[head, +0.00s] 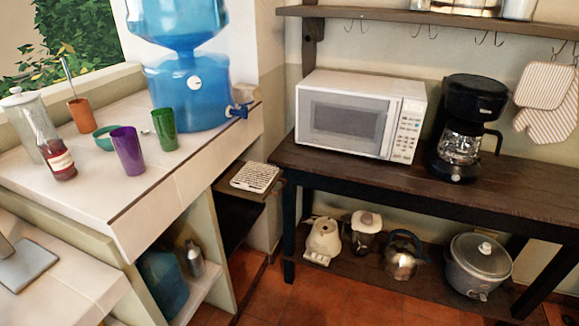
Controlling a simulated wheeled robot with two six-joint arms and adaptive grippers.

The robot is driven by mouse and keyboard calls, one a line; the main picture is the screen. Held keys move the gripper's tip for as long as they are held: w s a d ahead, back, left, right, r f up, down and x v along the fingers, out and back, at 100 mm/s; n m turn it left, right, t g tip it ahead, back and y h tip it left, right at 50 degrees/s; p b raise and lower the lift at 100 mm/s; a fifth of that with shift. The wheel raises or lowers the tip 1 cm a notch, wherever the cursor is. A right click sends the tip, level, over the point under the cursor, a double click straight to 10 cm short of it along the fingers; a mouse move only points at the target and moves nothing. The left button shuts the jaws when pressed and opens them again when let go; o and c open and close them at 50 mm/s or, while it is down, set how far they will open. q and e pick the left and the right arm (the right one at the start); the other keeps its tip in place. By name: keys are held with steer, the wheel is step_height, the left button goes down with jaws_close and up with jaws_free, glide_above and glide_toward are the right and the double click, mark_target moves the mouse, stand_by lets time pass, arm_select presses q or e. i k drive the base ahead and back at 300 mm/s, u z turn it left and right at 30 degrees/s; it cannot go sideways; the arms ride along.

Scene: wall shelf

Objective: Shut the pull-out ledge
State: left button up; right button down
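The pull-out ledge (272,189) is a small brown wooden board. It juts out from the side of the white counter, below the blue water dispenser's tap, and stands pulled out. A white slatted drip tray (255,177) lies on it. The ledge's right end is close to the dark table's left end; I cannot tell whether they touch. Neither of my grippers shows in the head view.
The white counter (95,190) holds a blue water dispenser (190,95), a purple cup (128,150), a green cup (165,130) and a jar. The dark table (360,178) carries a microwave (345,115) and a coffee maker (467,125). Tiled floor shows below.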

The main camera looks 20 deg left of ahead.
mark_target(222, 183)
steer(key=u, duration=0.6)
steer(key=i, duration=0.7)
steer(key=u, duration=0.85)
